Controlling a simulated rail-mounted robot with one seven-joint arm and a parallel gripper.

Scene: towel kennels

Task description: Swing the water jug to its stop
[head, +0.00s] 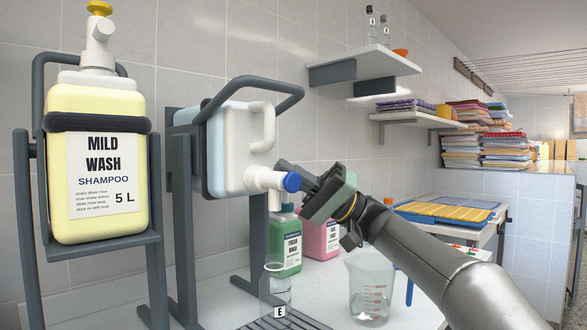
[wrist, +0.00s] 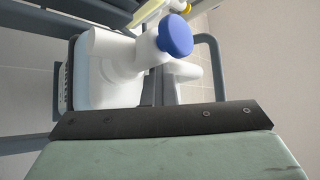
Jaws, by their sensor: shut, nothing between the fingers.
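The water jug (head: 228,140) is a pale translucent container in a dark tilting frame (head: 250,82). It is tipped over, with its white spout (head: 262,180) and blue cap (head: 291,182) toward the right. In the wrist view the jug (wrist: 112,75) and its blue cap (wrist: 175,35) lie just beyond my gripper. My gripper (head: 300,178) is shut and empty, close beside the cap and spout at the jug's right. I cannot tell whether it touches them. A clear glass vessel marked E (head: 276,288) stands below the spout.
A yellow shampoo jug (head: 96,165) sits in another frame at left. Green (head: 286,243) and pink (head: 322,238) bottles stand behind my gripper. A measuring beaker (head: 369,287) stands on the counter below my arm. A wall shelf (head: 350,62) is above.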

